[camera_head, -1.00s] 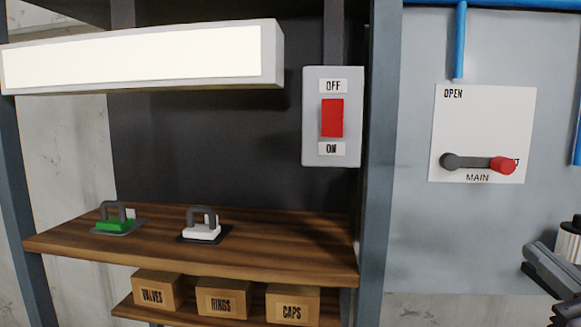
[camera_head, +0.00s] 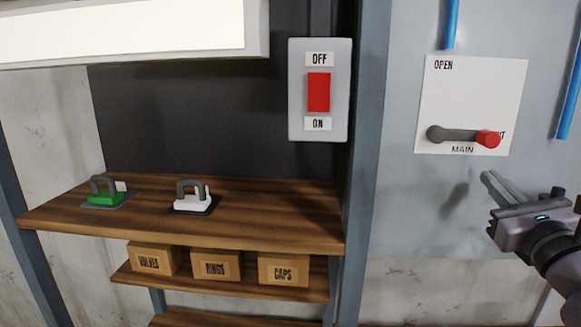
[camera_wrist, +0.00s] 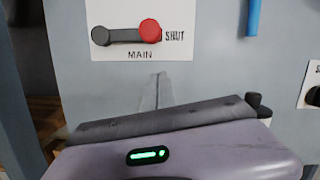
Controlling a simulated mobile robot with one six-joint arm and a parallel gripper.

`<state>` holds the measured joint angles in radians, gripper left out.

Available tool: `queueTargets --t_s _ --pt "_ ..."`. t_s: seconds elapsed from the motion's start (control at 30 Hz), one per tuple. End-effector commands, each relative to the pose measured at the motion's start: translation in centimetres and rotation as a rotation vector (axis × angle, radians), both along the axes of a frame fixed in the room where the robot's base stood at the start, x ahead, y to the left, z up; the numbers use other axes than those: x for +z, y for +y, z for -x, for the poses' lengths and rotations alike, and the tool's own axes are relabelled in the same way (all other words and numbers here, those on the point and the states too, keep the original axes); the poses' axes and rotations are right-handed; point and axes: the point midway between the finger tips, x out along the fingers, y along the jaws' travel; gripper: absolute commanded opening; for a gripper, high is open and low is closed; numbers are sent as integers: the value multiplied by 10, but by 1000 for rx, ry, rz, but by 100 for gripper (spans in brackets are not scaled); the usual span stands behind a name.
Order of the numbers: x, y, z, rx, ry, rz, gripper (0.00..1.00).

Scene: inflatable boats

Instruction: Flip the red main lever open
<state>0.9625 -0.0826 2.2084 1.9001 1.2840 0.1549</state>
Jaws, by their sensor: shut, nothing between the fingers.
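The main lever (camera_head: 463,135) is a dark grey arm with a red knob (camera_head: 488,139) at its right end, lying level on a white panel (camera_head: 480,88). The panel reads OPEN at its top left and MAIN below the lever. In the wrist view the red knob (camera_wrist: 150,31) sits beside the word SHUT. My gripper (camera_head: 487,178) is below the knob in the head view, apart from the lever. Its fingers are shut and empty. In the wrist view my gripper (camera_wrist: 158,80) points up toward the panel from below.
Blue pipes (camera_head: 569,90) run down the grey wall near the panel. A red OFF/ON switch (camera_head: 318,92) is on a grey box to the left, past a steel post (camera_head: 366,130). A wooden shelf (camera_head: 255,215) holds a green-based and a white-based handle.

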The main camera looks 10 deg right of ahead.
Motion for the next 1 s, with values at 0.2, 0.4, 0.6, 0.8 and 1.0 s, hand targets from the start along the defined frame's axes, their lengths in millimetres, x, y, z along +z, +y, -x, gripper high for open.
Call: queueTargets --t_s 0.2,0.4,0.6,0.8,1.0 --pt "35 7 1 -2 -3 3 0" --pt "39 9 1 -2 -1 2 0" --pt "38 9 1 -2 -2 2 0" --pt "39 8 1 -3 2 22 0" --pt "47 5 2 -2 22 111 0"
